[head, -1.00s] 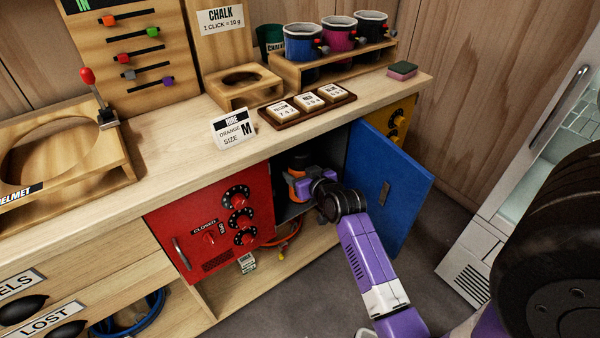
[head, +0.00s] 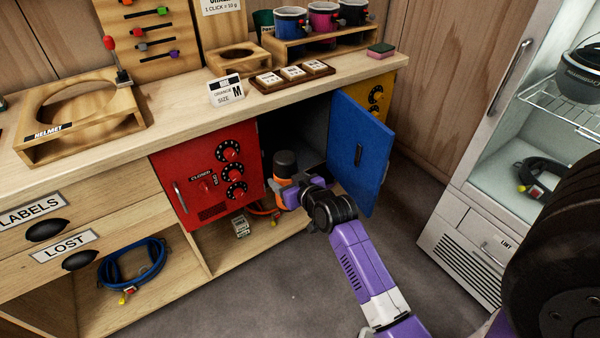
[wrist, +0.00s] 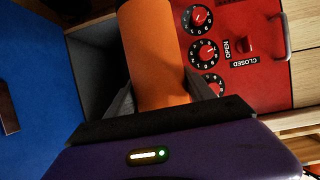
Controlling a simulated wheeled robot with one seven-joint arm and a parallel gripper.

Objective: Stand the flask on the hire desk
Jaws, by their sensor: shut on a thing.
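An orange flask with a dark grey cap (head: 285,163) is at the mouth of the open compartment behind the blue door (head: 359,155). It looks upright. My gripper (head: 290,192) is shut on its orange body. In the wrist view the flask (wrist: 155,50) stands between the two grey fingers of my gripper (wrist: 160,95). The hire desk (head: 190,112) is the pale wooden counter above the compartments. The flask is below the level of its top.
A HIRE sign (head: 227,91), a rack of tags (head: 290,75) and a sponge (head: 381,51) sit on the desk. The helmet stand (head: 80,120) is at left. The red door (head: 207,175) reads CLOSED. Bare desk shows along the front edge. A fridge (head: 480,200) stands right.

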